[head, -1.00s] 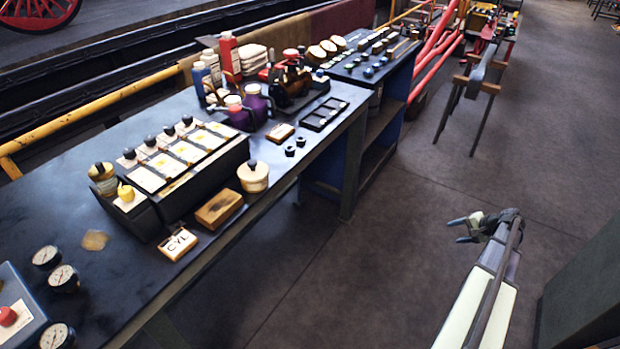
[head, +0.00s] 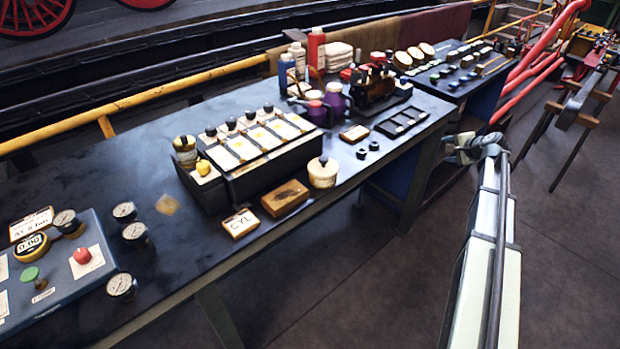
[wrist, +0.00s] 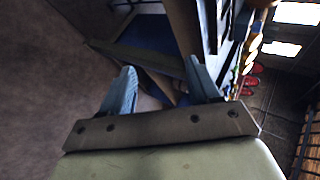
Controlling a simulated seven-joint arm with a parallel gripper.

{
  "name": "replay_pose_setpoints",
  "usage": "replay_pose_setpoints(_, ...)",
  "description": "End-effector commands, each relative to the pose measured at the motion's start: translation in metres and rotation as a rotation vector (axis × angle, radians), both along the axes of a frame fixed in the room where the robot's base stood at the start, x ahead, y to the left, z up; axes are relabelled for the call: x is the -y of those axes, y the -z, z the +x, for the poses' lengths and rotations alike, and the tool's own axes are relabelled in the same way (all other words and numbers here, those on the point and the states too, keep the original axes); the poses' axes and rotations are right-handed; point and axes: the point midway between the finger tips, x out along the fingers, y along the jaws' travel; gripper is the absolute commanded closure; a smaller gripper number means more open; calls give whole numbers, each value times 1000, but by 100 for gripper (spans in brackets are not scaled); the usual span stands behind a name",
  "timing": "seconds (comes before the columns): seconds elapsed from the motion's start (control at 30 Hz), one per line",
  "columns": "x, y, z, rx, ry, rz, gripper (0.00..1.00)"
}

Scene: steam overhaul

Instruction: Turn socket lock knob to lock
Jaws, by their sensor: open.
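I cannot tell for certain which part is the socket lock knob. A yellow knob (head: 203,167) stands on a pale plate at the left end of the black box (head: 262,168) on the bench. A grey control box (head: 62,270) at the bench's left end carries a red knob (head: 82,255), a green button (head: 30,273) and a small brass knob (head: 41,285). My gripper (head: 452,148) is at the right, beyond the bench's front edge and far from these. The wrist view shows its two blue fingers (wrist: 158,66) apart, with nothing between them.
Pressure gauges (head: 121,286), a CYL block (head: 240,223), a wooden block (head: 284,198) and a round pot (head: 322,173) line the bench's front. Bottles (head: 316,50) and purple cans (head: 335,100) stand at the back. The floor right of the bench is mostly open.

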Motion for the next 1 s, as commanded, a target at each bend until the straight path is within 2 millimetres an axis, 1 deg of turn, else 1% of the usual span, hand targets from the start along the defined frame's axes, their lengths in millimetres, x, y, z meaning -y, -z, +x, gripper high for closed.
replay_pose_setpoints(0.03,-26,-17,11,23,-8,7,39)
replay_pose_setpoints(0.17,-83,-58,33,82,-13,34,39)
replay_pose_setpoints(0.2,-102,-70,39,98,-18,41,39)
replay_pose_setpoints(0.27,-130,-87,46,123,-29,46,39)
replay_pose_setpoints(0.3,-149,-97,51,139,-40,48,39)
replay_pose_setpoints(0.37,-177,-112,57,162,-61,44,39)
replay_pose_setpoints(0.4,-196,-121,61,176,-77,37,39)
replay_pose_setpoints(0.47,-224,-132,66,197,-107,19,39)
replay_pose_setpoints(0.5,-244,-139,68,212,-132,3,39)
replay_pose_setpoints(0.57,-272,-148,72,232,-173,-31,39)
replay_pose_setpoints(0.6,-291,-152,74,246,-202,-56,39)
replay_pose_setpoints(0.67,-321,-158,77,266,-251,-102,39)
replay_pose_setpoints(0.7,-340,-162,78,281,-284,-134,39)
replay_pose_setpoints(0.87,-418,-175,78,343,-428,-278,39)
replay_pose_setpoints(0.9,-436,-178,77,359,-464,-314,39)
replay_pose_setpoints(0.97,-463,-182,75,382,-513,-364,39)
replay_pose_setpoints(1.0,-481,-185,74,399,-545,-396,39)
